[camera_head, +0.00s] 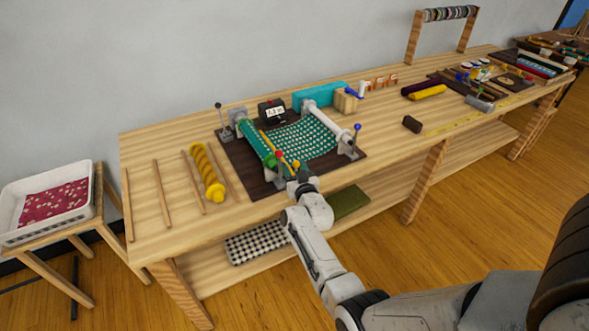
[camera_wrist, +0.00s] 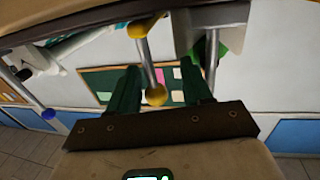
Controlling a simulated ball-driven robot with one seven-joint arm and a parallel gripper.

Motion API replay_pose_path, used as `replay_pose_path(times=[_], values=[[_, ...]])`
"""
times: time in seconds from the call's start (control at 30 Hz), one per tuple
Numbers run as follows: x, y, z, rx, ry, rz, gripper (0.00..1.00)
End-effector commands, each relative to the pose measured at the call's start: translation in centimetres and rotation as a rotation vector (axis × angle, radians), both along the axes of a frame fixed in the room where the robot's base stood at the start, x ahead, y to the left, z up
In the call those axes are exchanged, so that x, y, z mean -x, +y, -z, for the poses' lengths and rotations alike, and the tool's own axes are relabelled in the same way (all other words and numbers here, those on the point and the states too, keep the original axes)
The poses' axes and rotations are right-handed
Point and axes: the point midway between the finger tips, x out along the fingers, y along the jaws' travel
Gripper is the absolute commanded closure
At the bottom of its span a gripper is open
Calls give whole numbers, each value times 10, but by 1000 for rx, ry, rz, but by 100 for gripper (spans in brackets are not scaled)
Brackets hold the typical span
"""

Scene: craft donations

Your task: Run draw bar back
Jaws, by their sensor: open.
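The machine on the long bench has two rollers with green patterned cloth (camera_head: 305,139) stretched between them. Yellow knobs (camera_head: 296,164) show at its front left end, close to my gripper (camera_head: 298,174). In the wrist view my gripper (camera_wrist: 158,75) is open, its two green fingers apart. A metal rod tipped with a yellow ball (camera_wrist: 155,95) stands between the fingers, with a gap on each side. A second yellow ball (camera_wrist: 138,29) is above it in that view. Which part is the draw bar I cannot tell for sure. My gripper partly hides the machine's front edge.
A red-knobbed lever (camera_head: 278,154) stands beside the yellow knobs, and a blue-knobbed lever (camera_head: 357,127) is at the right. A yellow twisted roll (camera_head: 208,174) lies to the left. A dark block (camera_head: 412,124) lies right of the machine, with bare bench between.

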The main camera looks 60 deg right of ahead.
Motion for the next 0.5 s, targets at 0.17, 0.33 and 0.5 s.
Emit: replay_pose_path(times=[0.17,0.33,0.5], values=[[5,5,-1,-1,1,0,51],[19,19,-2,-1,1,-3,51],[38,38,-5,0,3,-5,51]])
